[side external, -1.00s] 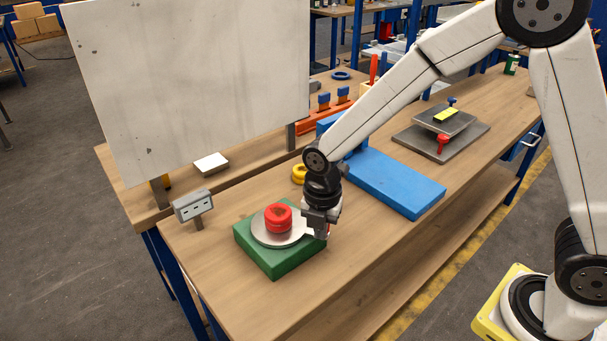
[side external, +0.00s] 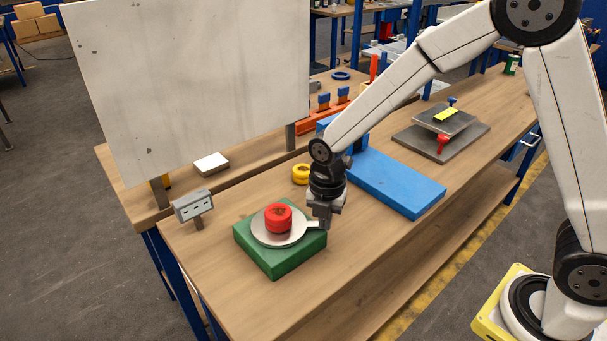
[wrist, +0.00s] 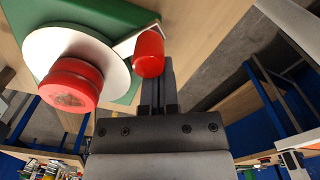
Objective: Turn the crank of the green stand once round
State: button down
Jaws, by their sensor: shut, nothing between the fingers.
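The green stand (side external: 270,262) is a square block on the near left end of the bench. On it lies a light grey disc (side external: 262,237) with a red ribbed hub (side external: 278,218) in its middle. The crank arm (side external: 311,225) reaches from the disc over the block's right corner. The red crank knob (wrist: 150,53) stands at the arm's end in the wrist view; in the side view my gripper hides it. My gripper (side external: 322,225) points down at the crank's end. In the wrist view its closed, empty fingers (wrist: 160,80) are right beside the knob; contact is unclear.
A small grey box on a post (side external: 193,205) stands left of the stand. Yellow rings (side external: 301,174) and a blue slab (side external: 395,182) lie behind and to the right. A large pale panel (side external: 195,85) rises at the back. The bench's front left is clear.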

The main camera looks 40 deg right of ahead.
jog(key=shift+w+d, duration=0.7)
jog(key=shift+d, duration=0.05)
jog(key=shift+w+d, duration=0.6)
jog(key=shift+w, duration=0.25)
jog(key=shift+w+d, duration=0.2)
jog(key=shift+w, duration=0.3)
jog(key=shift+w+d, duration=0.15)
jog(key=shift+w, duration=0.3)
jog(key=shift+w, duration=0.1)
